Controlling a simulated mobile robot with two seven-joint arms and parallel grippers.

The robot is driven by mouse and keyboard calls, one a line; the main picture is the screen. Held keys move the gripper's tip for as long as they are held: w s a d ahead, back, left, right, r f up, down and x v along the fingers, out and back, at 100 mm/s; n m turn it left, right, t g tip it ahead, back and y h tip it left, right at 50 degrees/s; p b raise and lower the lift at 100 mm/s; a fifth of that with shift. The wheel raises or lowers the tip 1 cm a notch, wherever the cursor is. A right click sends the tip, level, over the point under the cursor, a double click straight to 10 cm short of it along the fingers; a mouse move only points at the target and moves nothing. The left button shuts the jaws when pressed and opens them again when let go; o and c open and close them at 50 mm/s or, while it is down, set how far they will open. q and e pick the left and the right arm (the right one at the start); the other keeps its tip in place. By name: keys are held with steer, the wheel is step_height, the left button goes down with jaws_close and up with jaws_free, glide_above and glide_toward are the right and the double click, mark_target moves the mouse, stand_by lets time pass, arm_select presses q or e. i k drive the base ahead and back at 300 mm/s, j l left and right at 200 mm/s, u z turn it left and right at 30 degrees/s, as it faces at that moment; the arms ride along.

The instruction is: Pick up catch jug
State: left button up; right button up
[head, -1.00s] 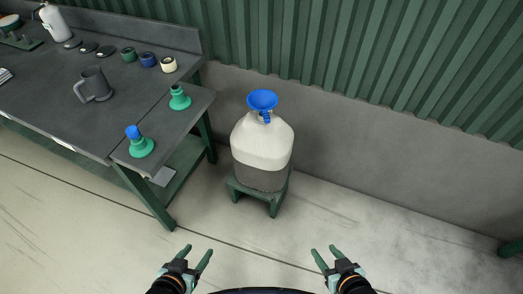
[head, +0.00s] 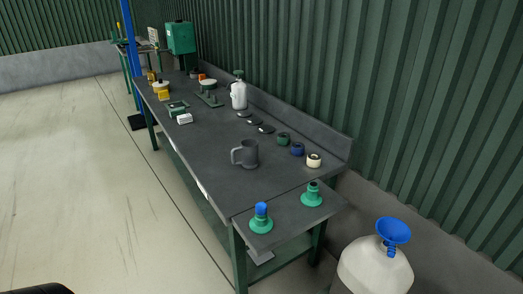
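The catch jug is most likely the dark grey jug (head: 245,154) with a handle on its left side. It stands upright on the dark workbench (head: 206,149), near the bench's middle, with clear bench top around it. Neither of my grippers shows in the head view now. Nothing is seen touching the jug.
Tape rolls (head: 298,149) lie right of the jug. Two green-based fittings (head: 261,219) stand on the near bench end. A white spray bottle (head: 239,94) stands farther back. A large white container (head: 374,272) with a blue funnel (head: 393,231) is at lower right. Floor left is clear.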

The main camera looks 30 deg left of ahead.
mark_target(250, 148)
steer(key=i+j+u, duration=0.2)
steer(key=u, duration=0.25)
steer(key=i+j+u, duration=0.1)
steer(key=i+u, duration=0.3)
